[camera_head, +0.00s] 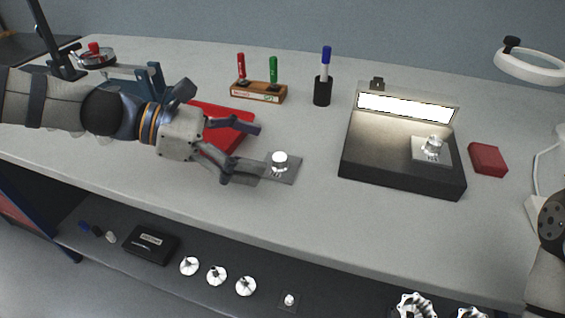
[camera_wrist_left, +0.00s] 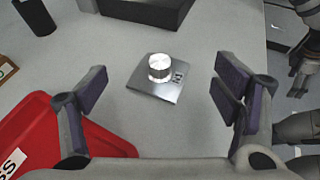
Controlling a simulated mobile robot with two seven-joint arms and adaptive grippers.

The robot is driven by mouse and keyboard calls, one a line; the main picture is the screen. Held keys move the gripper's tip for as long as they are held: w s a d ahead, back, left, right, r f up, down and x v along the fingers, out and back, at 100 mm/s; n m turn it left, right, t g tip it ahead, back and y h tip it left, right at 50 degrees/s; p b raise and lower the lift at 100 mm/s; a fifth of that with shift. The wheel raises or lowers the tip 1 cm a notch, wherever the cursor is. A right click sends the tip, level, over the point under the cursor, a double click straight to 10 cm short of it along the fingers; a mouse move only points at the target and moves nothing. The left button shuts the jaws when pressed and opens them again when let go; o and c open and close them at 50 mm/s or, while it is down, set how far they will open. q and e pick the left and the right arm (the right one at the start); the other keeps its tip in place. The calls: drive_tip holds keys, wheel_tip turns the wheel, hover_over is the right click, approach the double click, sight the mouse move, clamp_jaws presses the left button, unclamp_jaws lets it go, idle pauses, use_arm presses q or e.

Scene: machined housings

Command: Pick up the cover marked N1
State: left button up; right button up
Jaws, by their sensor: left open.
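A square grey metal cover with a round silver knob (camera_head: 280,160) lies flat on the table, just right of my left gripper (camera_head: 242,153). In the left wrist view the cover (camera_wrist_left: 150,88) lies ahead of and between the spread fingers of my left gripper (camera_wrist_left: 165,88), touching neither. A short dark marking beside its knob appears to read N1, though it is small. My left gripper is open and empty. A similar knobbed plate (camera_head: 432,155) sits in the lit dark tray. My right gripper is not visible.
A red tray (camera_head: 222,136) lies beneath and behind my left gripper. The dark tray (camera_head: 375,165) with its lamp stands right, beside a red block (camera_head: 487,159). A marker stand (camera_head: 258,92) and pen cup (camera_head: 322,92) are behind.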

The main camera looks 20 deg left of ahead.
sight(273, 160)
use_arm(q)
drive_tip(key=d+f, duration=0.1)
drive_tip(key=d+f+b, duration=0.1)
drive_tip(key=shift+w+d+f, duration=0.15)
drive_tip(key=shift+w+d, duration=0.4)
drive_tip(key=shift+d, duration=0.15)
drive_tip(key=shift+r, duration=0.25)
drive_tip(key=c, duration=1.7)
drive_tip(key=shift+c, duration=0.2)
drive_tip(key=shift+r, duration=0.1)
